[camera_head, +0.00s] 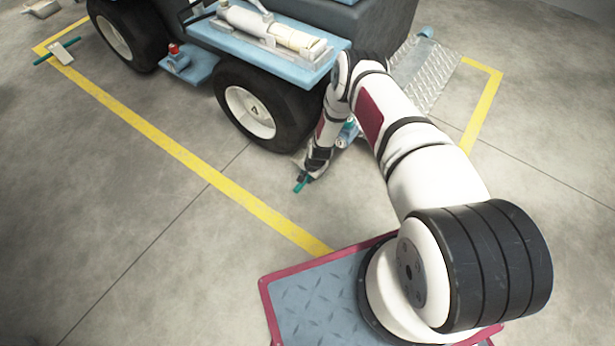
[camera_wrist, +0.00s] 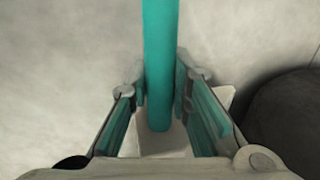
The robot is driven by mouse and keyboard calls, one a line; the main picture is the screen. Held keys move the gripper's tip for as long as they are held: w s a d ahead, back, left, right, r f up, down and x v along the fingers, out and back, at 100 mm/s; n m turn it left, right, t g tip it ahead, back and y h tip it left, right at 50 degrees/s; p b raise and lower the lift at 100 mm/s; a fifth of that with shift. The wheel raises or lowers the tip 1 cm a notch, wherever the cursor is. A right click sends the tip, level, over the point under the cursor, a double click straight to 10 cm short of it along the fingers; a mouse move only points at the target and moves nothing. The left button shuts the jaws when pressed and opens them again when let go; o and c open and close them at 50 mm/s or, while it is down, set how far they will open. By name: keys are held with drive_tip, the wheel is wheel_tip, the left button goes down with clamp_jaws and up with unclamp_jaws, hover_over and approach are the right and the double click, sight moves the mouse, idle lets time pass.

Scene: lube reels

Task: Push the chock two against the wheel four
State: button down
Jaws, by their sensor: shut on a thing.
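Wheel four (camera_head: 252,112), a black tire with a white hub marked 4, stands on the floor under the blue vehicle. My gripper (camera_head: 308,174) is low beside its right side. In the wrist view my gripper (camera_wrist: 160,88) is shut on the teal handle (camera_wrist: 160,40) of a chock. The white chock body (camera_wrist: 168,140) shows below the fingers and is partly hidden by them. The dark tire (camera_wrist: 285,115) is at the right edge there. A small gap of floor seems to lie between them; I cannot tell the contact exactly. In the head view my gripper mostly hides this chock.
Another white chock (camera_head: 61,52) with a teal handle lies by the yellow floor line (camera_head: 180,153) at the left. A second wheel (camera_head: 118,38) is at the upper left. A metal ramp plate (camera_head: 425,75) is behind my arm. The floor in front is clear.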

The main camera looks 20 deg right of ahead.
drive_tip(key=shift+w+b+x, duration=0.1)
drive_tip(key=shift+b+x, duration=0.5)
drive_tip(key=shift+x, duration=0.15)
drive_tip(key=shift+w+b+x, duration=0.15)
drive_tip(key=shift+b+x, duration=0.4)
drive_tip(key=shift+x, duration=0.25)
drive_tip(key=shift+w+a+b, duration=0.75)
drive_tip(key=shift+w+b, duration=0.1)
drive_tip(key=shift+w, duration=0.1)
drive_tip(key=shift+w+a, duration=0.7)
drive_tip(key=shift+w, duration=0.25)
drive_tip(key=shift+w+a, duration=0.7)
drive_tip(key=shift+w, duration=0.25)
drive_tip(key=c, duration=1.4)
unclamp_jaws()
drive_tip(key=shift+s, duration=0.1)
drive_tip(key=shift+r, duration=0.1)
drive_tip(key=v, duration=1.2)
